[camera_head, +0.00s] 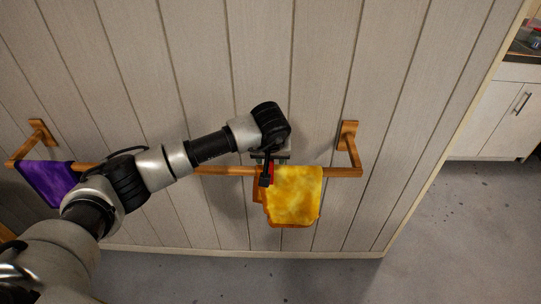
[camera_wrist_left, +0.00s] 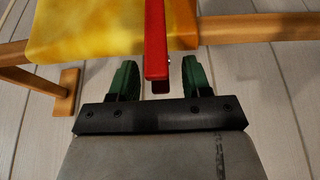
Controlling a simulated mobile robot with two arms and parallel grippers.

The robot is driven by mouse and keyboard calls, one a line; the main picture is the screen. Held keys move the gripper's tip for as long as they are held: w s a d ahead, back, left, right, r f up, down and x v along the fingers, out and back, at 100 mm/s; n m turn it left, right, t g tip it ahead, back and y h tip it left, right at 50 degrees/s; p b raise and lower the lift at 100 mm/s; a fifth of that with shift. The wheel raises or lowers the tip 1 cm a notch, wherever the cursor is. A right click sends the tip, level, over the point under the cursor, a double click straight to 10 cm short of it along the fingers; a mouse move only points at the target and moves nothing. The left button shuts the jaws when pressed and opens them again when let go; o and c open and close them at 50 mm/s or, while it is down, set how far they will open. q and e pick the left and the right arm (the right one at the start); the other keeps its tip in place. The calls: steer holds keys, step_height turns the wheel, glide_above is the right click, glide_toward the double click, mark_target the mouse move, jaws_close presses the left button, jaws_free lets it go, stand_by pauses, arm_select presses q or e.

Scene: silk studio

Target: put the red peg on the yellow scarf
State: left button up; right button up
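The yellow scarf (camera_head: 296,196) hangs over the wooden rail near its right end; it also shows at the top left of the left wrist view (camera_wrist_left: 85,28). The red peg (camera_wrist_left: 156,40) overlaps the scarf near one edge in the left wrist view. Only a small red part of it shows in the head view (camera_head: 271,173), at the scarf's upper left corner. My left gripper (camera_wrist_left: 161,75) is open, with its green fingers apart on either side of the peg's near end and a gap on both sides. How the peg sits on the cloth is partly hidden. My right gripper is out of view.
The wooden rail (camera_head: 220,171) runs along the panelled wall between two brackets, the right one (camera_head: 348,143) near the scarf. A purple scarf (camera_head: 46,181) hangs at its left end. A white cabinet (camera_head: 497,112) stands far right. The floor (camera_head: 430,230) is clear.

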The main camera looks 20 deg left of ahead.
arm_select(q)
steer(key=shift+r, duration=0.1)
steer(key=b+v, duration=0.1)
steer(key=v, duration=0.9)
steer(key=shift+s+r, duration=0.15)
steer(key=shift+r, duration=0.1)
steer(key=shift+d, duration=0.1)
